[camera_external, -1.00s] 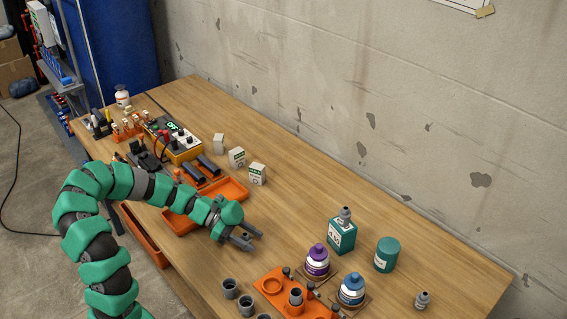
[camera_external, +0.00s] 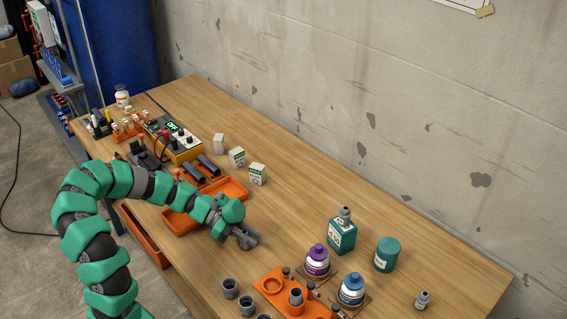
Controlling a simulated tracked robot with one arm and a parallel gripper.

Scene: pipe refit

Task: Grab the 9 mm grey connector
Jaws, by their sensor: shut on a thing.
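My gripper (camera_external: 247,238) is low over the table, just right of the orange tray. Its grey fingers are closed on a small grey piece, which looks like the grey connector; the fingers hide most of it. Its size marking cannot be read. Other grey fittings stand apart from the gripper: grey cup-like ones (camera_external: 230,288) (camera_external: 246,305) at the front edge, and one (camera_external: 296,297) in the orange holder.
An orange tray (camera_external: 236,187) lies behind my gripper. The orange holder (camera_external: 270,284), a purple-topped jar (camera_external: 317,259), a blue jar (camera_external: 351,288), a teal bottle (camera_external: 342,238) and a teal can (camera_external: 387,254) stand to the right. The table's middle is clear.

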